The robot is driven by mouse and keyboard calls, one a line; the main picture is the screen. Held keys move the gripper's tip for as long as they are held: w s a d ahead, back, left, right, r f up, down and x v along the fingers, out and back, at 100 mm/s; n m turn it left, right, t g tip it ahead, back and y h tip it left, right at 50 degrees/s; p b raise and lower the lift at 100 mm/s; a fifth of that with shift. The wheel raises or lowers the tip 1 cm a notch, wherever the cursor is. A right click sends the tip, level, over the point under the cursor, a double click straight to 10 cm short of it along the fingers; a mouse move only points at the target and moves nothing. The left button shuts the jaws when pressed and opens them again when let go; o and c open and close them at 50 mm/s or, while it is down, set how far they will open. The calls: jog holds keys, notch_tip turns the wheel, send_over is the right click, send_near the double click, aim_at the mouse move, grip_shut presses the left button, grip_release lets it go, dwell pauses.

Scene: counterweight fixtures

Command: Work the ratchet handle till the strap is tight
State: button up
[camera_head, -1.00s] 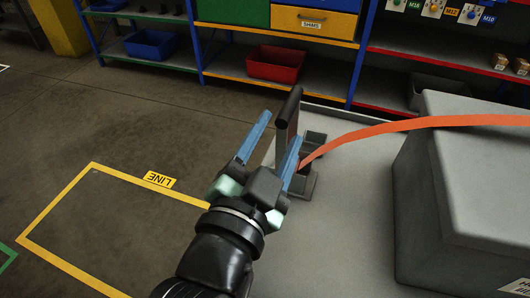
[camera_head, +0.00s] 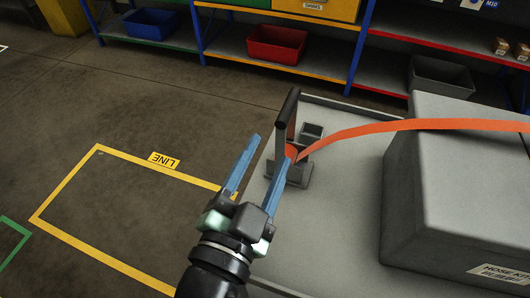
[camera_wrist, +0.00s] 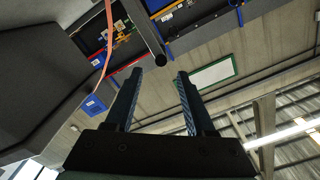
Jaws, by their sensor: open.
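The ratchet handle (camera_head: 288,109) is a dark bar on a grey lever, standing up from the ratchet base (camera_head: 294,175) on a grey platform. An orange strap (camera_head: 400,126) runs from the ratchet to the right, over a large grey case. My gripper (camera_head: 272,149) is open and empty, its two blue fingers pointing up towards the handle from the near left. In the wrist view, the handle (camera_wrist: 147,33) shows as a dark bar, its end just beyond and between the fingertips (camera_wrist: 159,72). No contact is visible. The strap (camera_wrist: 108,40) passes at upper left there.
The grey case (camera_head: 455,190), labelled as a hose kit, stands right of the ratchet. Shelves with a red bin (camera_head: 277,45), a blue bin (camera_head: 150,24) and a grey bin (camera_head: 441,77) stand behind. The yellow-marked floor (camera_head: 120,210) at left is clear.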

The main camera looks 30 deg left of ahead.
aim_at(282, 123)
jog(key=w+n+p, duration=0.2)
jog(key=w+n, duration=0.1)
jog(key=w+a+n+p, duration=0.1)
jog(key=w+n+p, duration=0.2)
jog(key=w+a+n+p, duration=0.1)
jog(key=w+n+p, duration=0.2)
jog(key=shift+w+a, duration=0.15)
dwell(0.8)
grip_shut()
dwell(1.3)
